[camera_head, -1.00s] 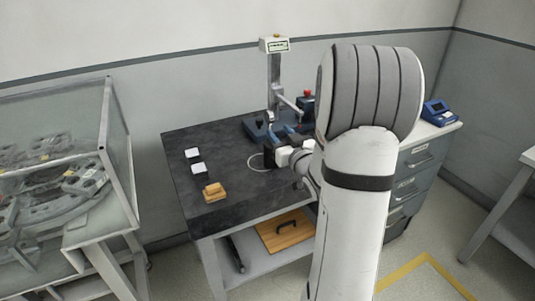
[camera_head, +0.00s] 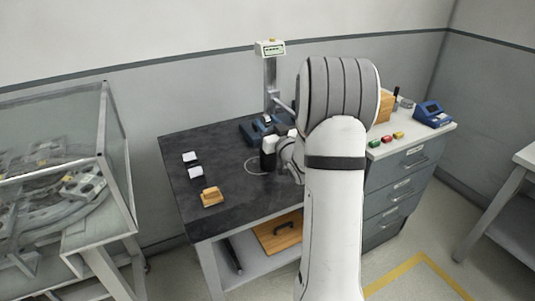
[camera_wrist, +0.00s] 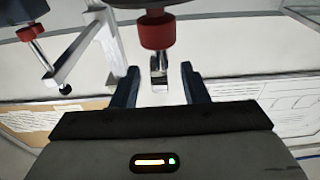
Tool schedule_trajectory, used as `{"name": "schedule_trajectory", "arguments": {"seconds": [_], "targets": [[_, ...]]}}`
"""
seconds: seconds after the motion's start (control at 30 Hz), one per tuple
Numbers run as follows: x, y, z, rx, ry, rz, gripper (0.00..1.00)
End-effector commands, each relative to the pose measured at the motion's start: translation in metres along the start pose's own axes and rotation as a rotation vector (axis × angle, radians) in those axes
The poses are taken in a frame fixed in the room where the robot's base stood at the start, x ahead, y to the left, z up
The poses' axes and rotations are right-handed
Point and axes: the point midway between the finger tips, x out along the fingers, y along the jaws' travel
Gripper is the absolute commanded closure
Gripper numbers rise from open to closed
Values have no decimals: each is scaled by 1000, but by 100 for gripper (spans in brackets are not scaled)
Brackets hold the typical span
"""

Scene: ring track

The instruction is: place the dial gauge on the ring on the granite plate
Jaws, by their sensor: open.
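The dark granite plate (camera_head: 228,190) is the table top at the centre of the head view, with a thin pale ring (camera_head: 246,167) drawn on it. My gripper (camera_head: 268,161) is over the ring's right side, largely hidden by my arm. In the wrist view my gripper (camera_wrist: 161,86) has its dark fingers apart. A metal stem under a red collar (camera_wrist: 157,31) shows at the gap between them; whether it touches them, I cannot tell. A similar red-collared stem (camera_wrist: 31,32) is at upper left. I cannot tell which part is the dial gauge.
A stand with a display (camera_head: 270,48) rises behind the ring, its blue base (camera_head: 249,134) on the plate. A drawer cabinet (camera_head: 400,178) stands at right, a glass case (camera_head: 62,135) at left.

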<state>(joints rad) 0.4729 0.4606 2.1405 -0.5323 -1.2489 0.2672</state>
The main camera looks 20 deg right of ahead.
Motion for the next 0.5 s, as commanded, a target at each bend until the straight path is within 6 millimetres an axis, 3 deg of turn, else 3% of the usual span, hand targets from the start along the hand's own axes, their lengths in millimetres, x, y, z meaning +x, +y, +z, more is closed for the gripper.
{"name": "schedule_trajectory", "arguments": {"seconds": [0.5], "targets": [[-1,1,0,0,0,1,98]]}}
